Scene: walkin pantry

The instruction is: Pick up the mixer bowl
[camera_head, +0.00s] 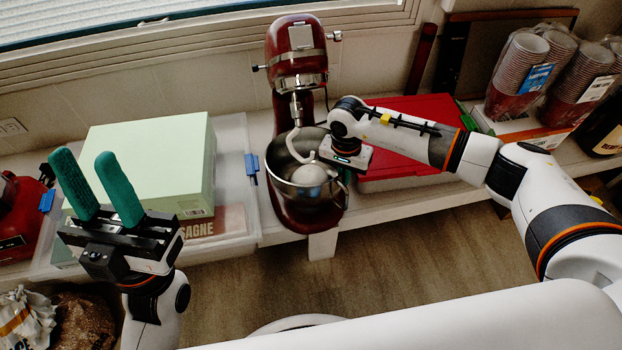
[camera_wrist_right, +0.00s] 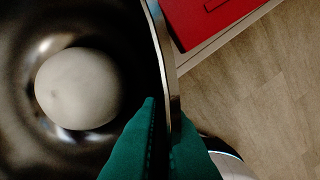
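The mixer bowl (camera_head: 279,170) is shiny metal and sits under the tilted-up head of a red stand mixer (camera_head: 297,62). A round white ball (camera_head: 309,178) lies in it; the wrist view shows the bowl (camera_wrist_right: 25,120) and ball (camera_wrist_right: 77,88) from above. My right gripper (camera_wrist_right: 168,110) points down at the bowl's right rim, with one green finger inside and one outside. The fingers are close together with the rim between them; the head view hides their tips. My left gripper (camera_head: 98,172) is open and empty, fingers up, at the left.
A pale green box (camera_head: 145,160) stands in a clear tray on the shelf left of the mixer. A red-lidded box (camera_head: 405,115) is behind my right forearm. Stacked cups (camera_head: 520,75) stand at the right. The wooden floor (camera_head: 420,250) in front is clear.

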